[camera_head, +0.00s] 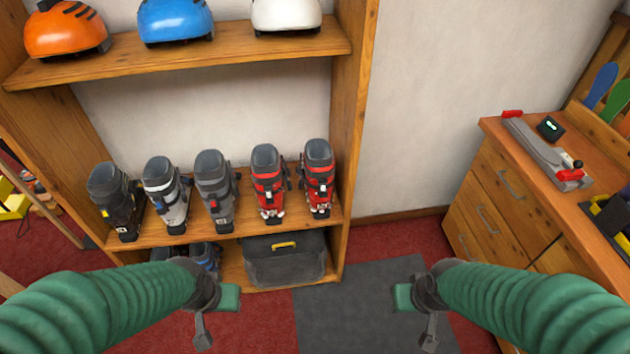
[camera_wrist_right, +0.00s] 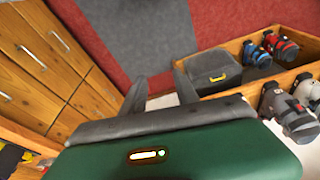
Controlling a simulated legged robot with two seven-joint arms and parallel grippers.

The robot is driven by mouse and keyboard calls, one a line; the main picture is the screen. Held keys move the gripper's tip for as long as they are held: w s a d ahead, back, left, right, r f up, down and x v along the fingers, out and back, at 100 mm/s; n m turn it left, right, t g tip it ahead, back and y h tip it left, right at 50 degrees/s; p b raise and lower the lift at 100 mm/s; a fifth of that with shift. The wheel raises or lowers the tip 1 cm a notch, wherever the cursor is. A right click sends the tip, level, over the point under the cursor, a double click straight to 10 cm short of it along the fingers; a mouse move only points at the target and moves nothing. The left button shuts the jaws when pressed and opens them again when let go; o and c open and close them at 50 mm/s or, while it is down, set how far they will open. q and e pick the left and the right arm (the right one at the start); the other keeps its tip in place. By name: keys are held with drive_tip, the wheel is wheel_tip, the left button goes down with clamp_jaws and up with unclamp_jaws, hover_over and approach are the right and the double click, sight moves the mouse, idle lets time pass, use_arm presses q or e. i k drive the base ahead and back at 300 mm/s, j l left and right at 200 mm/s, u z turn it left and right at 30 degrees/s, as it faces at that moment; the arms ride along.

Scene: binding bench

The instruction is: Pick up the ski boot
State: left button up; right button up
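Several ski boots stand upright in a row on a wooden shelf in the head view: a black boot (camera_head: 117,203), a white-and-grey boot (camera_head: 166,195), a grey boot (camera_head: 215,190), a red-and-black boot (camera_head: 268,185) and another red-and-black boot (camera_head: 317,180). My left gripper (camera_head: 203,330) is in front of and below the row, touching no boot; its finger gap is unclear. My right gripper (camera_head: 430,330) is over the floor, right of the shelf. The wrist view shows its two dark fingers (camera_wrist_right: 158,92) apart with nothing between them.
Helmets (camera_head: 175,20) sit on the upper shelf (camera_head: 190,62). A dark toolbox (camera_head: 285,260) and partly hidden blue boots (camera_head: 205,253) are on the bottom shelf. A wooden drawer cabinet (camera_head: 500,205) with a clamp (camera_head: 545,150) stands at right. A grey mat (camera_head: 350,310) lies on red carpet.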

sight(318, 163)
drive_tip(key=i+j+u, duration=0.55)
drive_tip(key=u, duration=0.15)
drive_tip(key=i+l, duration=0.25)
drive_tip(key=l+u, duration=0.05)
